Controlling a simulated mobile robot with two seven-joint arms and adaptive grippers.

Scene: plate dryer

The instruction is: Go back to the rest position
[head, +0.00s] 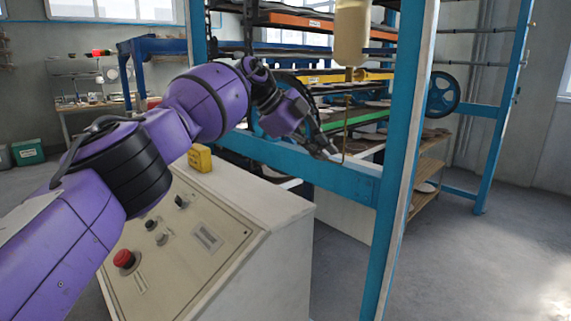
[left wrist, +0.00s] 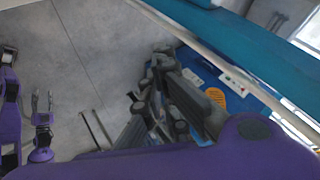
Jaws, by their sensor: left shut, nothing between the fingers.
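My left arm comes in from the left in the head view and reaches over the control cabinet. My left gripper (head: 325,148) is at the blue frame beam, in front of the rack, with nothing seen in it. In the left wrist view my left gripper (left wrist: 165,95) shows its dark fingers close together and empty. Another purple arm of mine is at the left edge of that view, ending in a small two-pronged gripper (left wrist: 42,105). Its jaw state is too small to be sure of.
The cabinet (head: 290,225) with a red button (head: 123,259) and a yellow box (head: 200,159) stands below my left arm. A blue post (head: 400,160) and a beam (head: 335,178) stand close to my left gripper. Open floor (head: 480,260) lies at the right.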

